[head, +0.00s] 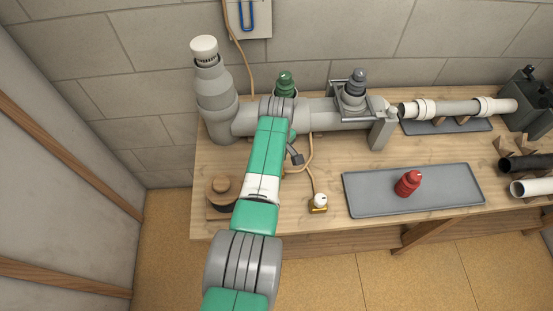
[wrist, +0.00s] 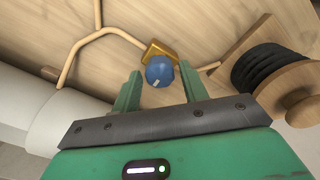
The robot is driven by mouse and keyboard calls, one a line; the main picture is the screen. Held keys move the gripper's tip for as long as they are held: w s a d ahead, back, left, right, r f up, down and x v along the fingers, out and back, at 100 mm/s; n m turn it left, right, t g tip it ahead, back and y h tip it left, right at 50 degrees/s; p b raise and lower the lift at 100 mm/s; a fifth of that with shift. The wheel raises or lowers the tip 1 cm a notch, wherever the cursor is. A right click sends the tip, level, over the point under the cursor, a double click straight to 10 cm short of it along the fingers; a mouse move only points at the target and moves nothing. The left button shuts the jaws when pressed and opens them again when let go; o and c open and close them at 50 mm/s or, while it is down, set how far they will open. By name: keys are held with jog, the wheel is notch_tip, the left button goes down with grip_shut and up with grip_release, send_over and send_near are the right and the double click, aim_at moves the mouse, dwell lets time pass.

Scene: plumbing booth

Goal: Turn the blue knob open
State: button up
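The blue knob (wrist: 159,71) shows in the wrist view, round with a short white mark on its lower edge. It sits on a brass valve body (wrist: 160,48) on the wooden bench. My gripper (wrist: 160,69) is open, with one green finger on each side of the knob in the picture. Gaps show between the knob and both fingers; whether the fingertips reach down to its height I cannot tell.
A wooden spool with black windings (wrist: 285,82) stands right of the knob. Tan tubing (wrist: 105,34) runs to the valve. Grey pipe (head: 325,113) lies along the back. A white-knobbed brass valve (head: 319,202) and a grey tray (head: 445,192) with a red part (head: 408,184) are to the right.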

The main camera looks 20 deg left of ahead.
jog(key=shift+o, duration=0.6)
jog(key=shift+r+p, duration=1.75)
jog(key=shift+r, duration=2.2)
jog(key=shift+w, duration=0.1)
